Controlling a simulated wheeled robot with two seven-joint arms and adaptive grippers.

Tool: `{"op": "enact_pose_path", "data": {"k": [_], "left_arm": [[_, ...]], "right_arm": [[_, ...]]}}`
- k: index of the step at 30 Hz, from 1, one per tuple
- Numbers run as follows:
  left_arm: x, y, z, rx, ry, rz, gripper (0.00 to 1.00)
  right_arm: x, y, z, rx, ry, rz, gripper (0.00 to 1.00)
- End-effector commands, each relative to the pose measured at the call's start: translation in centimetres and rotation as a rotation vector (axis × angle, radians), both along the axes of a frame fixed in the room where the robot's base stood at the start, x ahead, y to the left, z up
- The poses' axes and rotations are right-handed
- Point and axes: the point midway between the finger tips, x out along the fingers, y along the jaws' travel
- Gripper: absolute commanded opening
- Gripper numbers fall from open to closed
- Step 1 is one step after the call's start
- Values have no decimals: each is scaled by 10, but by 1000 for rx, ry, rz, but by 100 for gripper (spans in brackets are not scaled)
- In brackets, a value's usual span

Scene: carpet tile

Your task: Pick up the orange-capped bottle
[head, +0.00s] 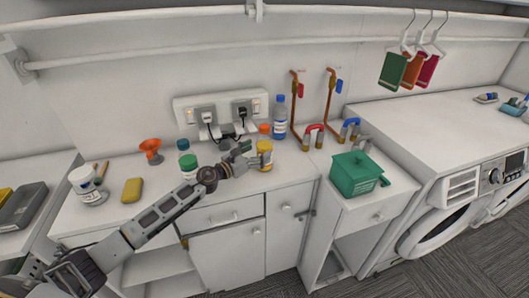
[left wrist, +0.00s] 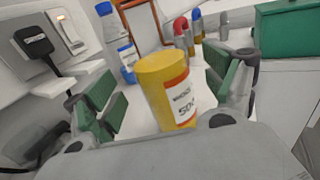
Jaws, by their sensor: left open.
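An orange cap (head: 264,128) shows in the head view behind a yellow-lidded jar (head: 265,146); the rest of what is under the cap is hidden. I cannot pick out the orange cap in the left wrist view. My left gripper (head: 248,156) is open and reaches over the counter to the jar. Contact is not clear. My right gripper is not in view.
A blue-capped bottle (head: 280,117) stands just behind the jar. Green-lidded bottles (head: 188,163) stand left, beside my arm. A yellow sponge (head: 132,190), orange funnel (head: 150,150) and white tub (head: 88,186) are farther left. A green box (head: 357,172) sits on the lower cabinet at right.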

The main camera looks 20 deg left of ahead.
Motion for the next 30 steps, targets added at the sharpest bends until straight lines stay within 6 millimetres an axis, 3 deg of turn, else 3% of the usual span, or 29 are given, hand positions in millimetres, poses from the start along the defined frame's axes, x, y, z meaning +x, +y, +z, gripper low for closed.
{"op": "enact_pose_path", "data": {"k": [13,30], "left_arm": [[31,-18,2,0,-1,0,85],[34,-20,1,1,0,-1,85]], "right_arm": [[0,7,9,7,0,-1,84],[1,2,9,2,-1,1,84]]}}
